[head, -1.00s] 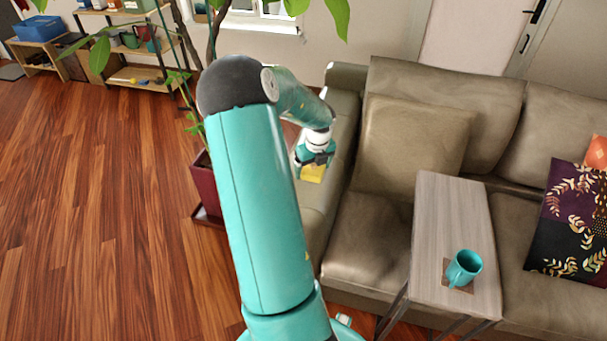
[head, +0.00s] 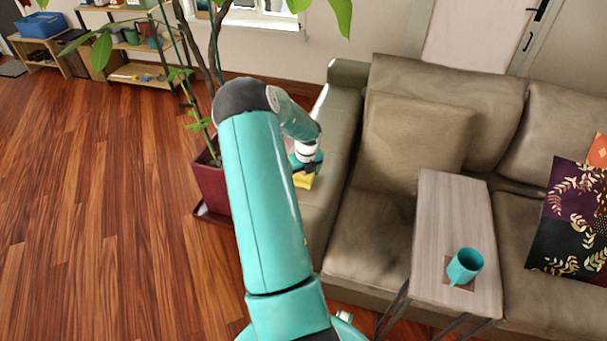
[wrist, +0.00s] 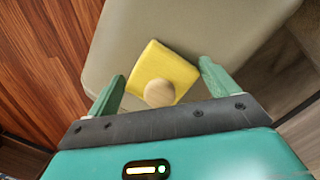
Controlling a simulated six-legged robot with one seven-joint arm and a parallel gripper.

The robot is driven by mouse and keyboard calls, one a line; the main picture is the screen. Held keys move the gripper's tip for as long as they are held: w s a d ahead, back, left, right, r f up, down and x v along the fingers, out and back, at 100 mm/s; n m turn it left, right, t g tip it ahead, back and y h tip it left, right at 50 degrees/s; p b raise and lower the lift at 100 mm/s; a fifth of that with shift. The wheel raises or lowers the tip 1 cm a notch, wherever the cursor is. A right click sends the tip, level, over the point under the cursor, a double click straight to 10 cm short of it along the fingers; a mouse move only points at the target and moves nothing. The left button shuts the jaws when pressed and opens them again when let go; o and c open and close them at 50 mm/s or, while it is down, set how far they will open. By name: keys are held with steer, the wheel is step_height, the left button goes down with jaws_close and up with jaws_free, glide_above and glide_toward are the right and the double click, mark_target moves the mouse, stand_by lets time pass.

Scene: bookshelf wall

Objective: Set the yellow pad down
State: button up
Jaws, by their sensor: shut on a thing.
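The yellow pad (head: 304,180) is a square block with a round wooden knob on top. It also shows in the wrist view (wrist: 170,68), between the two green fingers of my gripper (wrist: 162,88). My gripper is shut on the pad. In the head view my gripper (head: 304,165) is over the left arm of the sofa (head: 320,205), with the pad just beneath it. In the wrist view the beige sofa arm (wrist: 215,25) lies under the pad. I cannot tell whether the pad touches it.
A potted plant in a dark red pot (head: 212,185) stands left of the sofa arm. A narrow side table (head: 450,215) with a teal mug (head: 464,266) stands in front of the sofa seat. Wooden floor (head: 100,230) is open at the left.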

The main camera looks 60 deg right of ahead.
mark_target(306, 179)
steer(key=shift+f, duration=0.15)
steer(key=o, duration=0.7)
step_height(306, 179, up, 12)
steer(key=s+a, duration=0.1)
steer(key=shift+s, duration=0.25)
